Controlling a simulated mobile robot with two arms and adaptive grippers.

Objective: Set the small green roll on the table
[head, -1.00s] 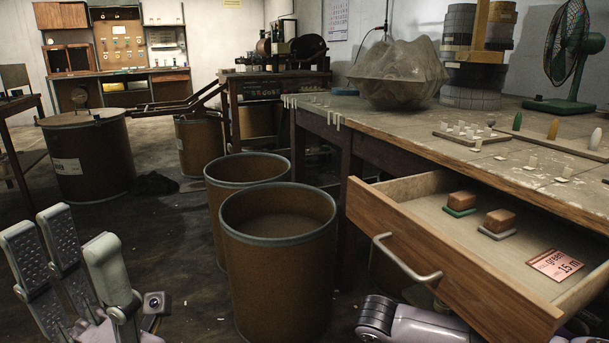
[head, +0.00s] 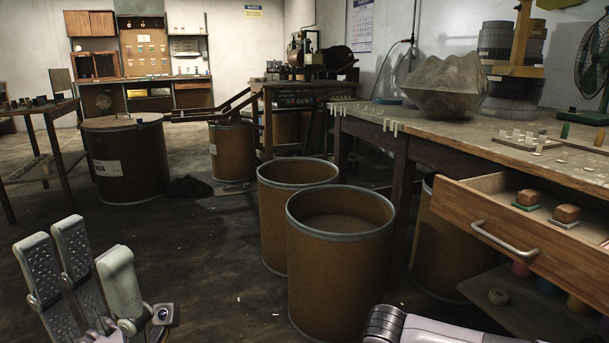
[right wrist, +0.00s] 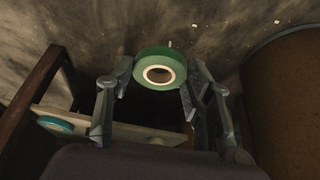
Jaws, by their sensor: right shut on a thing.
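The small green roll (right wrist: 152,70) has a pale core and sits between the fingers of my right gripper (right wrist: 158,84) in the right wrist view, held above the dark floor. The head view shows only part of my right arm at the bottom, not the roll or that gripper. My left gripper (head: 82,275) is at the lower left of the head view, fingers apart, with nothing between them. Two tables could be meant: the long workbench (head: 440,122) at right and a small table (head: 28,106) at far left.
An open drawer (head: 530,235) with two brown-topped blocks juts out under the workbench. Several brown drums (head: 340,275) stand on the floor in the middle and at left. A shelf (right wrist: 110,132) with a teal-topped item lies below my right gripper. Open floor lies at left.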

